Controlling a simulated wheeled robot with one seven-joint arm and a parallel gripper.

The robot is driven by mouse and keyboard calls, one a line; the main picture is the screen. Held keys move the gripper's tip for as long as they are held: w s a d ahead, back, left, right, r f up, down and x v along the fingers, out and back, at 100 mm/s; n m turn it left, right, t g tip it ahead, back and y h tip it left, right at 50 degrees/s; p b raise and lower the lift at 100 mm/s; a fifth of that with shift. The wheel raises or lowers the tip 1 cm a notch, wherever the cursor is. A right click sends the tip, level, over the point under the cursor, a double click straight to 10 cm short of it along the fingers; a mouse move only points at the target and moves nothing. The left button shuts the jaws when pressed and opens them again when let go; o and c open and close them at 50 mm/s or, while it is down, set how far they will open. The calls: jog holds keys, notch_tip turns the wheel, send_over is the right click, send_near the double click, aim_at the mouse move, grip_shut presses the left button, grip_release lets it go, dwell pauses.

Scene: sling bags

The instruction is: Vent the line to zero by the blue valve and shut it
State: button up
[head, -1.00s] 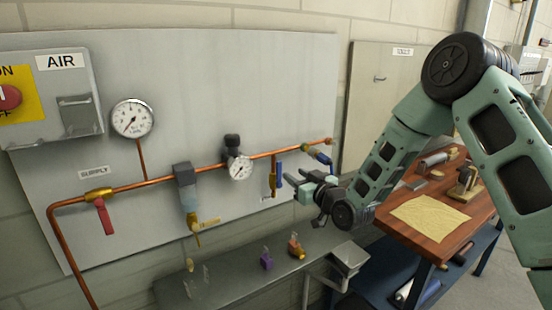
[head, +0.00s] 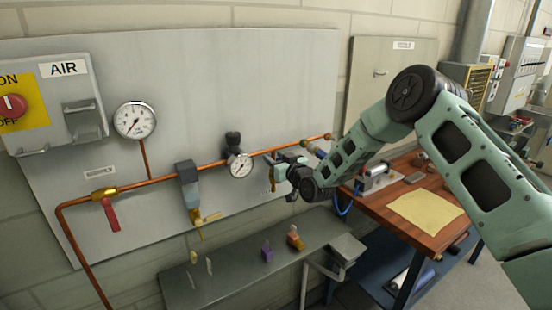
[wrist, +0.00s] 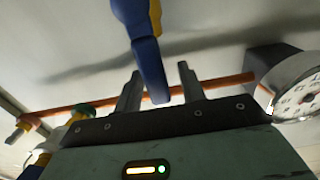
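The blue valve handle (wrist: 150,68) hangs between the two fingers of my gripper (wrist: 160,90) in the wrist view. The fingers stand apart; a gap shows between the handle and the right finger. In the head view my gripper (head: 284,163) is at the valve on the copper pipe (head: 150,182) and hides most of its handle. The large dial gauge (head: 134,119) is on the panel left of it; its needle is too small to read surely. A smaller gauge (head: 241,165) sits on the regulator.
A red-handled valve (head: 110,214) is at the supply end, below the AIR box with its red switch (head: 12,106). A wooden bench (head: 440,243) stands to the right.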

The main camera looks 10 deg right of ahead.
grip_shut()
jog(key=w+d+f+m+b, duration=0.2)
jog(key=d+f+m+b, duration=0.5)
jog(key=m+b, duration=1.1)
jog(key=shift+w+f+b, duration=0.15)
jog(key=shift+f+b, duration=0.15)
jog(key=shift+b, duration=0.55)
jog(key=shift+d, duration=0.1)
grip_release()
